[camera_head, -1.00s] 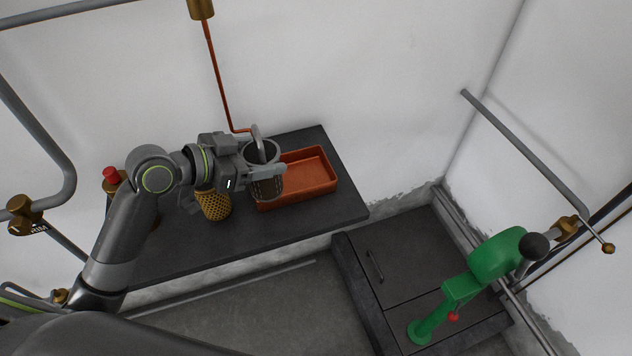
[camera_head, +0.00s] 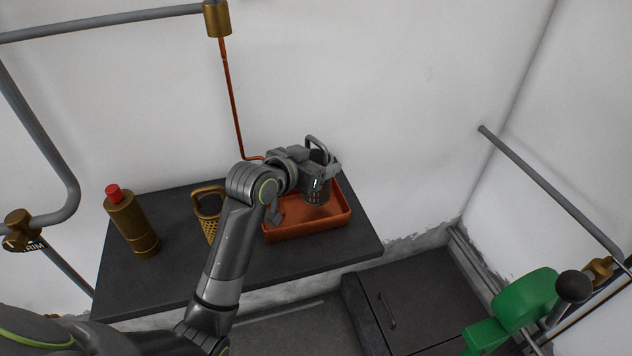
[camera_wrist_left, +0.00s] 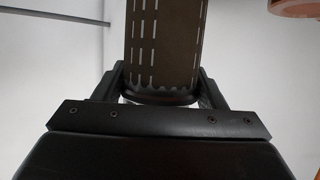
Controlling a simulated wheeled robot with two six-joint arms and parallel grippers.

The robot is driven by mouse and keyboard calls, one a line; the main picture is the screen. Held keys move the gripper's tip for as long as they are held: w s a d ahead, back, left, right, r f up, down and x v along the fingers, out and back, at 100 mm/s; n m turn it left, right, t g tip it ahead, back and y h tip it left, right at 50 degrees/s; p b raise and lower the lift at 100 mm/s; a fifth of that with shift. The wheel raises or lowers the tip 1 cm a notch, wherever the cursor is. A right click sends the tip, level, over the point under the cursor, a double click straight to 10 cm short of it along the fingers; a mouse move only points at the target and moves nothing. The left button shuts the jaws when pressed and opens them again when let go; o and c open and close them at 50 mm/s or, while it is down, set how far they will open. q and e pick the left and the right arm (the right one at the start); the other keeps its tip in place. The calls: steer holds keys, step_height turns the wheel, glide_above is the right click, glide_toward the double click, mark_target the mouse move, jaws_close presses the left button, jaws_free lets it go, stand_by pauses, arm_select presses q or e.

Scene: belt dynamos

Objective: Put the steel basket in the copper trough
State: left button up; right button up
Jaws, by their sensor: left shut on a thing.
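The steel basket (camera_head: 316,194) is a grey perforated cup with an upright loop handle. My left gripper (camera_head: 325,170) is shut on it and holds it upright over the copper trough. In the left wrist view the basket (camera_wrist_left: 165,45) stands between the two fingers of my gripper (camera_wrist_left: 160,88). The copper trough (camera_head: 308,230) is an orange-red open tray on the dark bench. My gripper and the basket hide part of its inside and back rim. I cannot tell whether the basket touches the trough floor. My right gripper is out of view.
A brass perforated basket (camera_head: 207,204) with a handle stands left of the trough, partly behind my arm. A brass bottle with a red cap (camera_head: 132,225) stands farther left on the dark bench (camera_head: 172,262). A green machine (camera_head: 522,300) is at the lower right.

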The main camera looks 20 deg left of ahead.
arm_select(q)
steer(key=shift+f, duration=2.1)
steer(key=o, duration=0.8)
steer(key=shift+f, duration=0.15)
steer(key=o, duration=0.4)
steer(key=shift+o, duration=0.2)
steer(key=v, duration=1.2)
